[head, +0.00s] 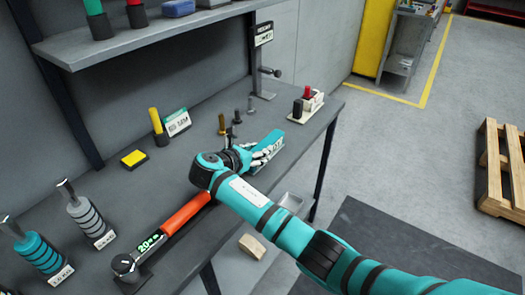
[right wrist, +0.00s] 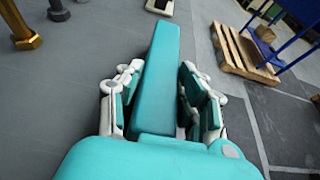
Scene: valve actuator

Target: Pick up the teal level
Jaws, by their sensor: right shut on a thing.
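The teal level (head: 271,153) is a long teal bar near the front edge of the grey workbench in the head view. In the right wrist view the level (right wrist: 157,85) runs lengthwise away from the palm, between the white fingers. My right gripper (head: 262,151) is shut on it, with fingers along both sides; the gripper also shows in the right wrist view (right wrist: 160,95). The fingers and hand hide part of the level. I cannot tell whether it touches the bench. My left gripper is not in view.
Bolts (head: 221,124) stand just behind the hand. An orange-handled torque wrench (head: 184,214) lies to the left, below my forearm. A white holder (head: 306,108) with red and black items is at the far right of the bench (head: 200,145). A pallet (head: 500,170) stands on the floor.

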